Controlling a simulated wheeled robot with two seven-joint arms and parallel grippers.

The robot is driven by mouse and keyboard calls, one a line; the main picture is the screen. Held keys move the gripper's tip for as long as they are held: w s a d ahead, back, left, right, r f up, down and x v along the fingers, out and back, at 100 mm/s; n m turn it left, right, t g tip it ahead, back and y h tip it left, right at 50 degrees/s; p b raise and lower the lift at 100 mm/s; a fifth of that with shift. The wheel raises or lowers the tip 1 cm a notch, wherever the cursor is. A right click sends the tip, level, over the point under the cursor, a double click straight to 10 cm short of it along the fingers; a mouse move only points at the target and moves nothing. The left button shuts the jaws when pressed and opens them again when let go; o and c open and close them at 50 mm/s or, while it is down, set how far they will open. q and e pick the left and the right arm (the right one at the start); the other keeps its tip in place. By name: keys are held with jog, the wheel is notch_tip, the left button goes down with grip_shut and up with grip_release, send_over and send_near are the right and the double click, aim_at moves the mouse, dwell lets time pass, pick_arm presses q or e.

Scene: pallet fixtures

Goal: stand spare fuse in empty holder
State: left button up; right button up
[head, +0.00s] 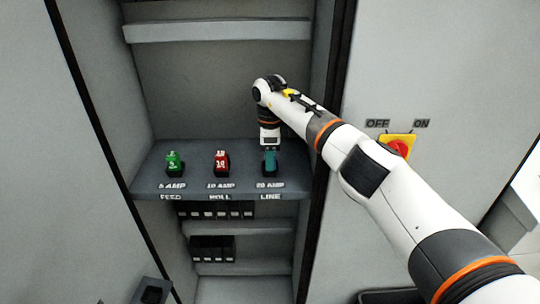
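A teal fuse (270,161) stands upright at the 20 AMP LINE place on the grey shelf, at the right of the row. Its dark holder (270,173) shows only a little at its foot; I cannot tell how deep the fuse sits. My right gripper (270,147) points down directly over the teal fuse, its fingertips at the fuse's top. The fingers are too small to tell whether they grip it. A green fuse (173,162) stands at 5 AMP FEED and a red fuse (221,161) at 10 AMP ROLL. My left gripper is not in view.
The shelf (145,180) is inside an open cabinet with side walls close by. An OFF/ON red knob on a yellow plate (399,148) is on the right panel. Rows of black blocks (212,248) sit below. A dark box with a recess (152,292) is at bottom left.

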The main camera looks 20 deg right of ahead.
jog(key=shift+r, duration=0.4)
notch_tip(320, 180, up, 7)
jog(key=b, duration=0.2)
jog(key=shift+b, duration=0.35)
jog(key=shift+r, duration=2.25)
